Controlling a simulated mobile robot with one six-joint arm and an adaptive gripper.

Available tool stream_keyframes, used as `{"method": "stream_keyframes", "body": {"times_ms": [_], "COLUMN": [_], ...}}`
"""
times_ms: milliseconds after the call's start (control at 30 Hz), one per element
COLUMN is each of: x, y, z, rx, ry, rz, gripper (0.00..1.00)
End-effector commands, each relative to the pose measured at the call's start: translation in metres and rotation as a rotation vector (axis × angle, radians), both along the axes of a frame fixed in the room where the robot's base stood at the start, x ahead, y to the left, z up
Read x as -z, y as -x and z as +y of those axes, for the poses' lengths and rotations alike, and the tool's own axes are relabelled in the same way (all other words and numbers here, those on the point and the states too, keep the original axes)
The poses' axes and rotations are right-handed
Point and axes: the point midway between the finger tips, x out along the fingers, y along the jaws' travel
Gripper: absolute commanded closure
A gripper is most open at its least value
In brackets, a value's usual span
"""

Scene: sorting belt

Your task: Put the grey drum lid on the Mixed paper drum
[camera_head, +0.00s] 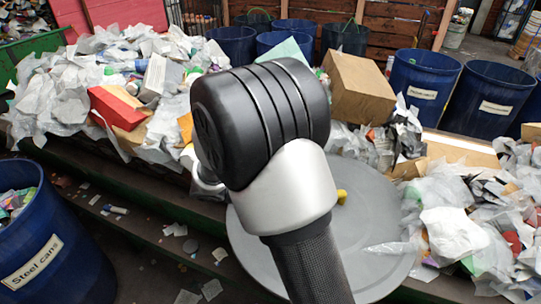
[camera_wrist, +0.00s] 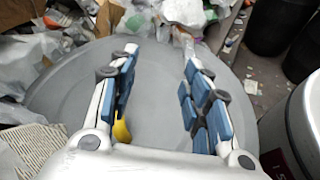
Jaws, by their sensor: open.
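The grey drum lid (camera_head: 375,235) is a large round disc lying at the front of the belt, with a yellow handle (camera_head: 341,197) on top. My arm hides part of it. In the wrist view the lid (camera_wrist: 60,95) fills the middle, and the yellow handle (camera_wrist: 122,131) shows beside my left finger, partly hidden. My gripper (camera_wrist: 160,60) is open above the lid, with nothing between its fingers.
Loose paper and plastic litter (camera_head: 85,75) heaps both sides of the belt. A cardboard box (camera_head: 357,88) stands behind my arm. A blue Steel cans drum (camera_head: 85,270) stands at front left. More blue drums (camera_head: 235,45) line the back. Scraps lie on the dark floor.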

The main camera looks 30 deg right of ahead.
Motion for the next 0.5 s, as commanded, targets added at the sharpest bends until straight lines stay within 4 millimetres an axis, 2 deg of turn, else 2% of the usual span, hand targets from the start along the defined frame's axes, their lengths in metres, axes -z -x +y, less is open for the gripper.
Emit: {"method": "stream_keyframes", "body": {"times_ms": [100,200,333,500], "x": [0.019,0.032,0.045,0.062], "y": [-0.033,-0.054,-0.071,-0.078], "z": [-0.008,-0.01,-0.01,-0.009], "rx": [-0.114,-0.193,-0.26,-0.287], "ry": [0.132,0.219,0.287,0.316], "rz": [0.165,0.257,0.33,0.359], "gripper": [0.56,0.56,0.56,0.56]}}
